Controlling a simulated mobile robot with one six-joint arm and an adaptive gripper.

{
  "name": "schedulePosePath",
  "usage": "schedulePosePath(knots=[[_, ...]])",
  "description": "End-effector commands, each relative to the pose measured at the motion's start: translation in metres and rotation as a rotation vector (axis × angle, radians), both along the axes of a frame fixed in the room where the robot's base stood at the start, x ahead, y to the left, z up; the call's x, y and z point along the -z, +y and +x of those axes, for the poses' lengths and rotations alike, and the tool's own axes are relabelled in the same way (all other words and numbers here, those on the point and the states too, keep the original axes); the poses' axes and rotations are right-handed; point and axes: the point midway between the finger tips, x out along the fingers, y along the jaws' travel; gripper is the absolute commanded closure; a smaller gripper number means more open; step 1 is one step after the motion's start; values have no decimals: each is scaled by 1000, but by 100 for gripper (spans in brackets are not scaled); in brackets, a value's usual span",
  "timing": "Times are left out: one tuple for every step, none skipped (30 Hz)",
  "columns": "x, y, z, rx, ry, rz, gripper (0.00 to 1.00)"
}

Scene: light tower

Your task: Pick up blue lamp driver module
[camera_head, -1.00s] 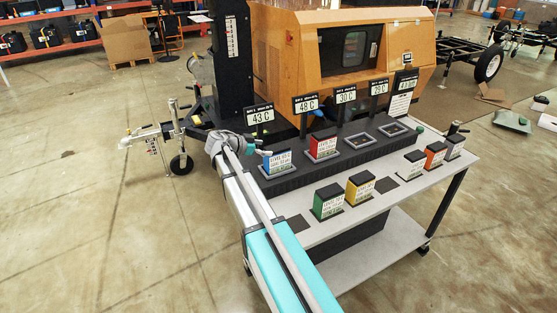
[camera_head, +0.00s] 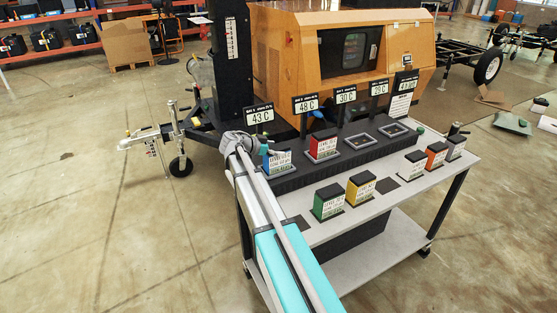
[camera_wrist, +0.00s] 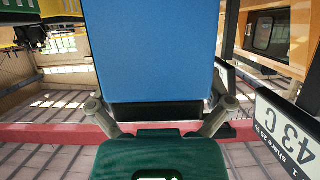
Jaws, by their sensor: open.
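The blue lamp driver module (camera_head: 278,163) has a white label on its front and a dark top. It stands upright in the leftmost place of the black rack, below the 43 C sign (camera_head: 260,116). In the wrist view the blue module (camera_wrist: 150,45) fills the top middle. My gripper (camera_wrist: 160,106) is open, with one finger towards each side of the blue module's dark end. I cannot tell whether the fingers touch it. In the head view my gripper (camera_head: 258,150) is at the module's upper left, its fingertips partly hidden.
A red module (camera_head: 322,145) stands right of the blue one on the rack. Green (camera_head: 327,203) and yellow (camera_head: 360,188) modules stand on the grey table (camera_head: 330,229) in front. Several modules stand further right. Sign posts rise behind the rack.

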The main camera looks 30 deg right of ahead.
Motion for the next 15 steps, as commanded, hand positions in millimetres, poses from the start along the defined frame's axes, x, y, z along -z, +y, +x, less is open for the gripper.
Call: schedulePosePath(knots=[[0, 0, 0, 0, 0, 0, 0], [0, 0, 0, 0, 0, 0, 0], [0, 0, 0, 0, 0, 0, 0], [0, 0, 0, 0, 0, 0, 0], [0, 0, 0, 0, 0, 0, 0], [0, 0, 0, 0, 0, 0, 0], [0, 0, 0, 0, 0, 0, 0], [0, 0, 0, 0, 0, 0, 0], [0, 0, 0, 0, 0, 0, 0], [0, 0, 0, 0, 0, 0, 0], [0, 0, 0, 0, 0, 0, 4], [0, 0, 0, 0, 0, 0, 11], [0, 0, 0, 0, 0, 0, 17], [0, 0, 0, 0, 0, 0, 22], [0, 0, 0, 0, 0, 0, 30]])
